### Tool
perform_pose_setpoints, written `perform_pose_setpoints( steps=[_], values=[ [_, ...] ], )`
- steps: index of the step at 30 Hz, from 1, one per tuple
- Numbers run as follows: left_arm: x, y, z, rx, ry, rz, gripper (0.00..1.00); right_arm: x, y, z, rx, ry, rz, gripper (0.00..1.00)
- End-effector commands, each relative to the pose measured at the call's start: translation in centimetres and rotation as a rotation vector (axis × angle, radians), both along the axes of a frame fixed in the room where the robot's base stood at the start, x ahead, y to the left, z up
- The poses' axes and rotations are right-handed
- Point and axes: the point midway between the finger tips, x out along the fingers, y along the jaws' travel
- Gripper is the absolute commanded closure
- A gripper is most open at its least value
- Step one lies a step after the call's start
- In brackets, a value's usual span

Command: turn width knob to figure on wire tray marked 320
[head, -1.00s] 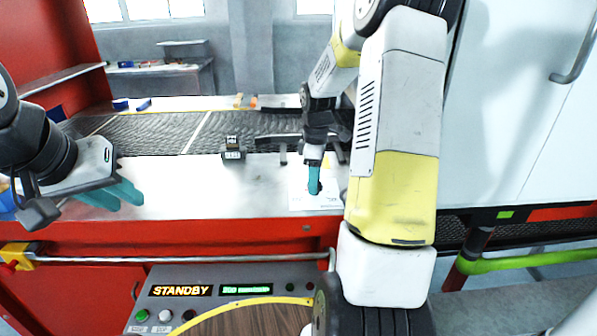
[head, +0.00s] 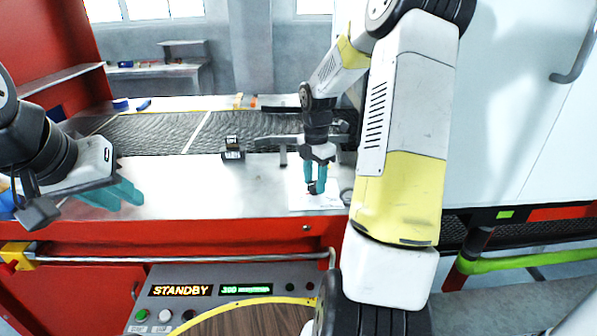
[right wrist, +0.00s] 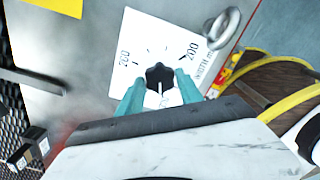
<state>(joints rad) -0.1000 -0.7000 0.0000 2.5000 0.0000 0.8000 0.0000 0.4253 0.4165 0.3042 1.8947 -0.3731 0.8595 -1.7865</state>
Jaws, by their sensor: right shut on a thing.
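The width knob (right wrist: 159,76) is black and round, on a white dial card (right wrist: 150,45) with printed figures and tick marks; its white pointer line faces the gripper's palm in the right wrist view. My right gripper (right wrist: 160,90) is shut on the knob, one teal finger on each side. In the head view the right gripper (head: 316,188) stands over the dial card (head: 303,203). My left gripper (head: 128,205) hangs at the left above the pale ledge, empty, its fingertips apart. A small black block with a label (head: 232,150) stands by the mesh belt; its figure is unreadable.
The mesh belt (head: 165,133) runs behind the ledge (head: 190,190). Below the ledge is a console (head: 205,273) with a STANDBY sign (head: 181,290) and a green display (head: 246,289).

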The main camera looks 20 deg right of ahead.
Motion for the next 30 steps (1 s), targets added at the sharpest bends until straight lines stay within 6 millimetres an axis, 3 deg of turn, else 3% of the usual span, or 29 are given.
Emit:
perform_pose_setpoints(
  steps=[22,23,24,26,30],
  values=[
    [0.0,0.0,0.0,0.0,0.0,0.0,0.74,0.19,-0.06,0.17,-0.002,-0.007,0.082,0.98],
    [0.0,0.0,0.0,0.0,0.0,0.0,0.74,0.19,-0.06,0.18,-0.002,-0.007,0.082,0.51],
    [0.0,0.0,0.0,0.0,0.0,0.0,0.74,0.18,-0.06,0.16,-0.002,-0.006,0.082,0.44],
    [0.0,0.0,0.0,0.0,0.0,0.0,0.74,0.14,-0.05,0.13,-0.002,-0.005,0.082,0.35],
    [0.0,0.0,0.0,0.0,0.0,0.0,0.74,0.08,-0.03,0.08,-0.001,-0.003,0.082,0.35]
  ],
)
